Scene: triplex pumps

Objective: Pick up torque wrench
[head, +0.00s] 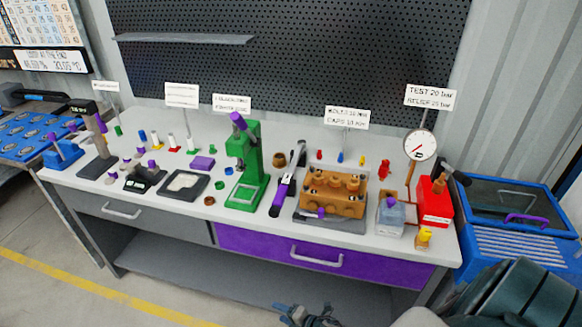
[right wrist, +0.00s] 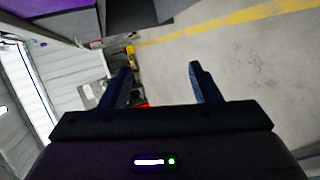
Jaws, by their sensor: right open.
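The torque wrench (head: 285,186), a long tool with a black upper part and a purple grip, lies on the white bench between the green press and the brass pump block. Its far end points toward the back of the bench. My right gripper (head: 305,317) shows at the bottom edge of the head view, in front of the bench and apart from the wrench. In the right wrist view my right gripper (right wrist: 161,80) has its two fingers spread with nothing between them. The wrench cannot be made out there. My left gripper is not in view.
The green press (head: 247,165) stands left of the wrench, and the brass pump block (head: 332,192) on its grey plate stands right. A red test pump (head: 435,201) and a gauge (head: 420,145) are further right. A purple drawer (head: 300,247) is below. The floor in front is clear.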

